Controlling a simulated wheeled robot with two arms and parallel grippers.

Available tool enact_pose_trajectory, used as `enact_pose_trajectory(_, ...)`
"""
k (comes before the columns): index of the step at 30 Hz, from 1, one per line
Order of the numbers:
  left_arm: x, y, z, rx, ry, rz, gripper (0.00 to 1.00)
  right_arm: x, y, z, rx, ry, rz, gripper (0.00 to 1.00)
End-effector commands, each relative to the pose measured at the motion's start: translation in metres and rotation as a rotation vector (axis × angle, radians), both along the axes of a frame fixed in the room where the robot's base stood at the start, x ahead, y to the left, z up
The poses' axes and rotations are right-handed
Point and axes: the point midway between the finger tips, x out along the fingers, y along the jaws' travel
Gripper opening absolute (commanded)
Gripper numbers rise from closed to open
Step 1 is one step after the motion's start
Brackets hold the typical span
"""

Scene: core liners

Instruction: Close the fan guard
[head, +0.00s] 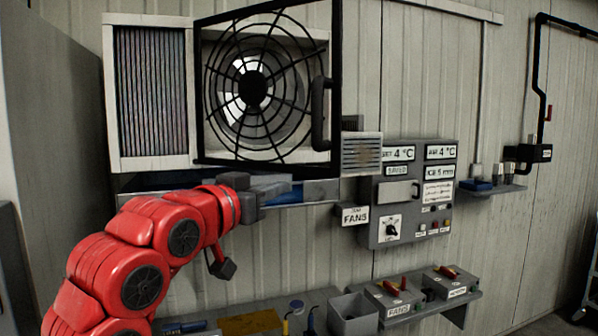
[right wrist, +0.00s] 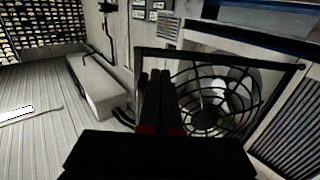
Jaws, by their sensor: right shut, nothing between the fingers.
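The fan guard (head: 337,60) is a black square frame with round wire mesh, in front of the white fan housing. Its right side looks larger and stands out from the housing, so it appears partly open, with its left side by the finned panel. A black upright handle (head: 320,113) is on its right side. The fan (head: 252,88) shows through the mesh. My right gripper (head: 278,188) is below the guard's lower edge, shut and empty. In the right wrist view, its dark fingers (right wrist: 160,77) overlap the guard (right wrist: 216,55); contact cannot be told. My left gripper is not in view.
A finned panel (head: 151,92) is left of the fan. A control panel (head: 412,195) and a small vented box (head: 361,154) are at the right. A lower shelf holds switch boxes (head: 395,300) and a grey bin (head: 353,314). A ledge runs under the fan.

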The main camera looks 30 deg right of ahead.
Motion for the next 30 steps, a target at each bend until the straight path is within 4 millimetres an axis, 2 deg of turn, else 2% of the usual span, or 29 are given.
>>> enact_pose_trajectory(1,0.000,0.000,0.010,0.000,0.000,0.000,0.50,0.004,-0.012,0.005,-0.001,0.002,-0.006,0.00)
enact_pose_trajectory(6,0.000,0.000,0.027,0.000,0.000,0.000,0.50,0.022,-0.045,0.005,-0.002,0.004,-0.005,0.00)
enact_pose_trajectory(14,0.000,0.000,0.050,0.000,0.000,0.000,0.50,0.042,-0.083,0.005,0.000,0.001,-0.002,0.00)
enact_pose_trajectory(21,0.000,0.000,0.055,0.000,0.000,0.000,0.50,0.049,-0.095,0.001,-0.001,0.000,0.002,0.00)
enact_pose_trajectory(30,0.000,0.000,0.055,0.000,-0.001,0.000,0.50,0.049,-0.095,0.001,-0.002,-0.001,0.002,0.00)
